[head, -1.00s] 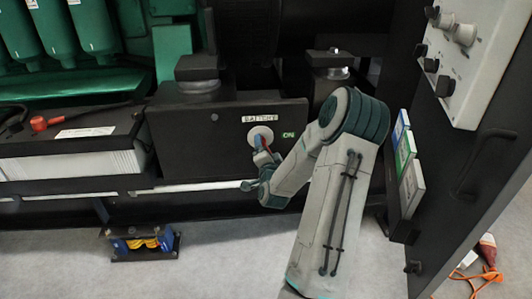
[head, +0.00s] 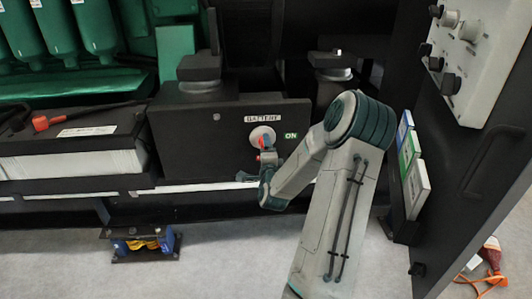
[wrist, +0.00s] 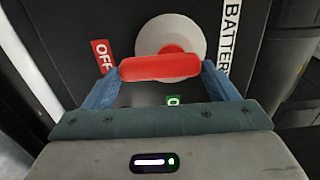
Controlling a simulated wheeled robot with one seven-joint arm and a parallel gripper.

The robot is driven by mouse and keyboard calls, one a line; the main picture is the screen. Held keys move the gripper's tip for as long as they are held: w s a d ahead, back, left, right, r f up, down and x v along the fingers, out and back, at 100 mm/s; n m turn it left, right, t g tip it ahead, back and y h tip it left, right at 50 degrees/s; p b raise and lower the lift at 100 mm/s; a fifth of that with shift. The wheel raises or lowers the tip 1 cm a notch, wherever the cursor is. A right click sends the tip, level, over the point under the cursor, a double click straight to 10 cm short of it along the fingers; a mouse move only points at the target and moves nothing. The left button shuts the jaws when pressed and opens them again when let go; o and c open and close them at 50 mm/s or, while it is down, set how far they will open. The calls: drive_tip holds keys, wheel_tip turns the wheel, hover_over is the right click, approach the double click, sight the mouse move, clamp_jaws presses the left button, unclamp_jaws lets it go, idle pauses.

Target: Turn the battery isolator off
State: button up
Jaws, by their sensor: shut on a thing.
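The battery isolator is a red handle (head: 265,140) on a pale round disc (head: 259,133), set in a dark panel (head: 190,135) under a BATTERY label. A green ON label (head: 290,136) is right of the disc. In the wrist view the red handle (wrist: 160,67) lies crosswise between my blue fingers, its left end close to the red OFF label (wrist: 103,55). The green label (wrist: 174,100) is partly hidden behind my gripper. My gripper (head: 268,157) is shut on the handle, and its body hides the lower part of the dial area in the head view.
A battery (head: 75,145) with a red-capped cable stands left of the panel. A dark door with a switch box (head: 477,55) and coloured cards (head: 411,165) is to the right of my arm. A blue and yellow item (head: 140,243) lies on the floor, lower left.

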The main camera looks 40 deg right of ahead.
idle(0.3)
drive_tip(key=o, duration=0.9)
drive_tip(key=shift+o, duration=0.2)
drive_tip(key=p+v, duration=0.6)
drive_tip(key=v, duration=0.5)
drive_tip(key=shift+s+r+p, duration=0.25)
drive_tip(key=shift+r+p, duration=0.05)
drive_tip(key=shift+s+a+p, duration=0.1)
drive_tip(key=shift+s+p, duration=0.1)
drive_tip(key=shift+p, duration=0.85)
drive_tip(key=p, duration=0.2)
drive_tip(key=s+a+p, duration=0.1)
drive_tip(key=p, duration=0.1)
drive_tip(key=shift+s+f+p, duration=0.2)
drive_tip(key=shift+f+p, duration=0.05)
drive_tip(key=shift+p, duration=0.05)
